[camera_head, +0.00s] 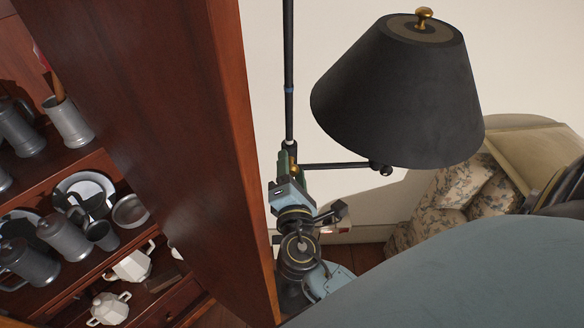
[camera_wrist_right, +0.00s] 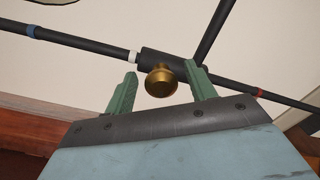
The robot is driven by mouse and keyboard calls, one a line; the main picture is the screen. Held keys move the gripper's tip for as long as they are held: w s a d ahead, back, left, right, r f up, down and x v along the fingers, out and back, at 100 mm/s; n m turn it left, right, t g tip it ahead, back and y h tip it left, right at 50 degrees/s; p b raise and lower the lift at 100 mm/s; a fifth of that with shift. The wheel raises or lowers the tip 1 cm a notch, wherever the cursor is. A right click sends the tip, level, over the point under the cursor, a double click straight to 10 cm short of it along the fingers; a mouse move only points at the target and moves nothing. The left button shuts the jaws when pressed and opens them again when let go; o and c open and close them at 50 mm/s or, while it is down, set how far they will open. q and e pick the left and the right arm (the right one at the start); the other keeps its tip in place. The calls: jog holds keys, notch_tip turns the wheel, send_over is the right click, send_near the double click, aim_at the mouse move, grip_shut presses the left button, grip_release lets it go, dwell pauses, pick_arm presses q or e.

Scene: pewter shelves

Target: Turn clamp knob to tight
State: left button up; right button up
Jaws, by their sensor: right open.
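The clamp knob is a small round brass knob (camera_wrist_right: 161,80) on a dark clamp body (camera_wrist_right: 165,65) where the lamp's pole and side arm meet. In the head view the knob (camera_head: 294,168) is small and partly hidden by my right gripper (camera_head: 288,164). In the right wrist view, the open green fingers of my right gripper (camera_wrist_right: 163,73) stand on either side of the knob, with a gap on both sides. I cannot tell how deep the knob sits between them. My left gripper is not in view.
A black lampshade (camera_head: 398,95) hangs on the side arm (camera_head: 335,166), right of the thin black pole (camera_head: 288,70). A tall wooden cabinet side (camera_head: 185,130) stands close on the left, with pewter mugs (camera_head: 68,122) on shelves. A flowered armchair (camera_head: 450,195) is at right.

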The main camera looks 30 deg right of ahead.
jog(key=c, duration=1)
jog(key=shift+o, duration=0.2)
jog(key=shift+f+m+b, duration=0.25)
jog(key=shift+m+b, duration=0.35)
jog(key=shift+b, duration=0.15)
jog(key=shift+r+m+b, duration=0.1)
jog(key=shift+m+b, duration=0.6)
jog(key=shift+m, duration=0.2)
jog(key=o, duration=1)
jog(key=shift+c, duration=0.2)
